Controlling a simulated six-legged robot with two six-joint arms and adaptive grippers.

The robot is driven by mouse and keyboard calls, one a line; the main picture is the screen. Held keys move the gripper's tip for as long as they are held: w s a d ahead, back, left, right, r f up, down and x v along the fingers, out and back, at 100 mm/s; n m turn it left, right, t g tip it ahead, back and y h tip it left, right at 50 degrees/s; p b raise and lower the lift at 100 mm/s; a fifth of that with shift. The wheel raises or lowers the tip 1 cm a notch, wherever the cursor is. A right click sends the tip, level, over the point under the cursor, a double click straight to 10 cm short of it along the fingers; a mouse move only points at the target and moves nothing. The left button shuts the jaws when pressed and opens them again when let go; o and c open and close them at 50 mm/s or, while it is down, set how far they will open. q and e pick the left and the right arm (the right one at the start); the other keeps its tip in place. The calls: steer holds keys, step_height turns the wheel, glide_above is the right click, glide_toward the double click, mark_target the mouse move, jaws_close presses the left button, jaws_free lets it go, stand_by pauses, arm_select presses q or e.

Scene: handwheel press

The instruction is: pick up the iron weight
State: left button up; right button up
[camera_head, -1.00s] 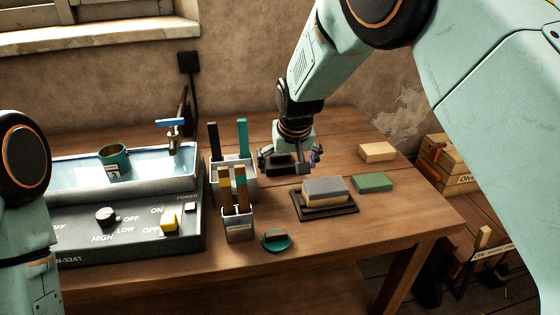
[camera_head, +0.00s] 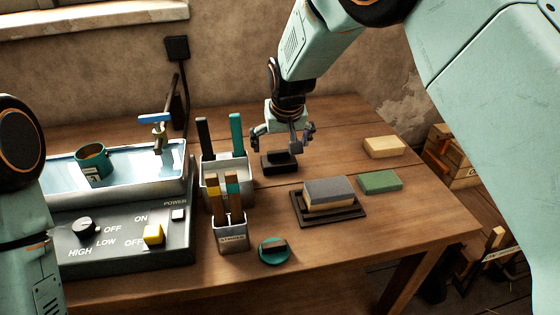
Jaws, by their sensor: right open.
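A small black block (camera_head: 280,164), which looks like the iron weight, lies on the wooden table behind the dark stand. My right gripper (camera_head: 282,146) hangs over it, pointing down, its fingers spread to either side. A small gap seems to show between the palm and the block; whether the fingertips touch it or the table, I cannot tell. My left arm shows only at the left edge, and its gripper is out of the picture.
A two-tone block (camera_head: 328,192) sits on a dark stand (camera_head: 349,214), beside green (camera_head: 380,182) and tan (camera_head: 384,147) blocks. Holders with upright sticks (camera_head: 232,238) and a water bath (camera_head: 135,188) stand left. A teal disc (camera_head: 274,252) lies near the front edge.

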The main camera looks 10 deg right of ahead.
mark_target(279, 152)
steer(key=shift+f, duration=0.45)
steer(key=shift+w+a+f, duration=0.1)
steer(key=shift+w+f, duration=0.05)
steer(key=shift+f, duration=0.2)
steer(key=x, duration=0.2)
steer(key=b+x, duration=0.1)
steer(key=x, duration=0.1)
steer(key=shift+w+r, duration=0.1)
steer(key=shift+w, duration=0.2)
steer(key=shift+w+f, duration=0.15)
steer(key=shift+f, duration=0.1)
steer(key=shift+r, duration=0.2)
steer(key=shift+c, duration=0.7)
steer(key=c, duration=1.3)
steer(key=shift+c, duration=0.5)
